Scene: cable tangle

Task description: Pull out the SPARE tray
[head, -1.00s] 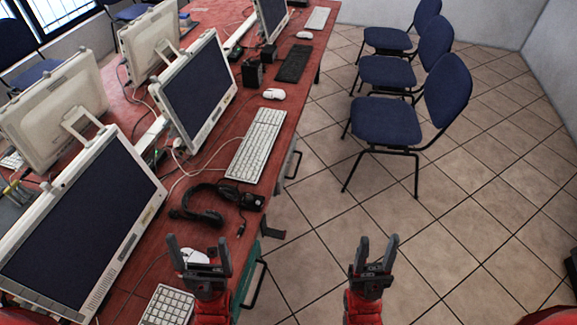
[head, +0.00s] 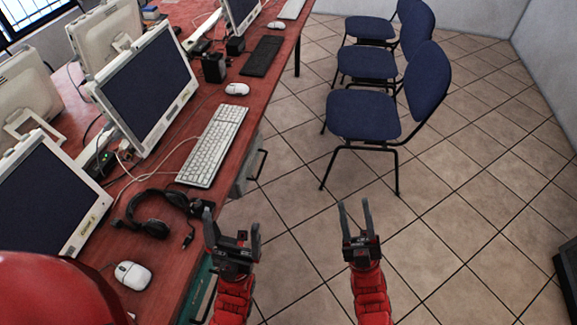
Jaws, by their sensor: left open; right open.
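Two tray or drawer fronts with dark bar handles show under the edge of the red desk. One is green (head: 198,287), at the bottom of the head view, partly hidden by my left arm. The other is grey (head: 243,178), further along the desk. I cannot read a SPARE label on either. My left gripper (head: 232,222) is open and empty, near the desk edge above and right of the green front in the picture. My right gripper (head: 355,205) is open and empty over the floor.
The red desk (head: 195,205) carries monitors, a white keyboard (head: 213,145), a black headset (head: 150,226), a white mouse (head: 132,275) and cables. Blue chairs (head: 365,115) stand at the upper right. The tiled floor between desk and chairs is clear.

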